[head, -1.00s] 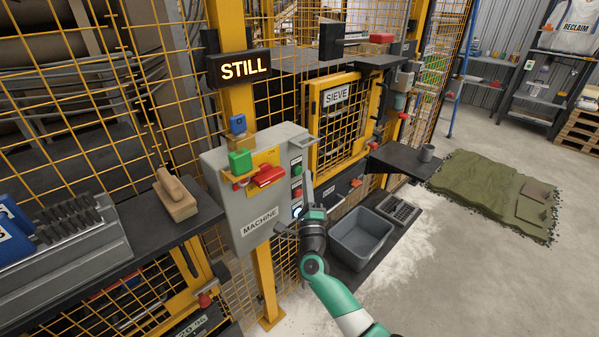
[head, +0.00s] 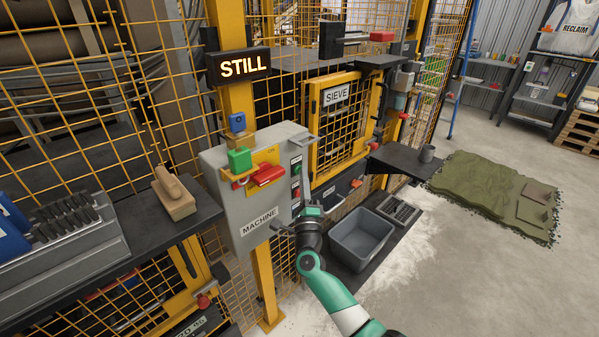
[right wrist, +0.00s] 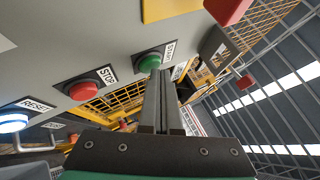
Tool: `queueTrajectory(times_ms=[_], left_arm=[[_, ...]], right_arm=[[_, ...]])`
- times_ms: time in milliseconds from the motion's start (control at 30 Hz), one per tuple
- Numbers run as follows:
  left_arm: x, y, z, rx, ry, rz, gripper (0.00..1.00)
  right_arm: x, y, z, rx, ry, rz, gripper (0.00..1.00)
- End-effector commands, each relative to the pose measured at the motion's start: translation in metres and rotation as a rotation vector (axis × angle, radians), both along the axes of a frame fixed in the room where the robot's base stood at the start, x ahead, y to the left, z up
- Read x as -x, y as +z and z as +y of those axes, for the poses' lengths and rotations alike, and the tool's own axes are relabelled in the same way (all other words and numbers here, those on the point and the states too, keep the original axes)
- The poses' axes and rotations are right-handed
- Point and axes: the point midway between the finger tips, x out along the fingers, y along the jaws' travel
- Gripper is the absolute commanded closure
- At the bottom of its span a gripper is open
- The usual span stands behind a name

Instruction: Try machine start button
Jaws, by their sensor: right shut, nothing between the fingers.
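The grey machine panel (head: 228,202), labelled MACHINE, hangs on the yellow fence post. On its right face is a green button (head: 297,170) with a red button (head: 296,193) below it. My right gripper (right wrist: 158,78) is shut and empty. In the right wrist view its fingertips overlap the lower edge of the green button (right wrist: 149,62); I cannot tell whether they touch it. The red STOP button (right wrist: 84,90) and the lit RESET button (right wrist: 12,123) are to the left there. The sign (head: 240,67) above the panel reads STILL. My left gripper is out of view.
Green (head: 239,160), red (head: 267,175) and blue (head: 237,122) lock-like pieces sit at the panel's front and top. The yellow SIEVE gate (head: 318,125) stands to the right. A grey bin (head: 361,238) is beside my right arm.

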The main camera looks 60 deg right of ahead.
Motion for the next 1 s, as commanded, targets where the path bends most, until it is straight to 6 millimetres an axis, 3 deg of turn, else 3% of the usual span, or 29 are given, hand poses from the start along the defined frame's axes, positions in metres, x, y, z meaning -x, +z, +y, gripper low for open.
queueTrajectory(times_ms=[633,1000], left_arm=[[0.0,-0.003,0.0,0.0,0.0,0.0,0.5],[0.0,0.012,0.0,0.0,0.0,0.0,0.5]], right_arm=[[-0.004,0.0,-0.001,-0.001,0.001,0.001,1.0],[0.012,0.001,0.004,-0.001,0.0,0.002,1.0]])
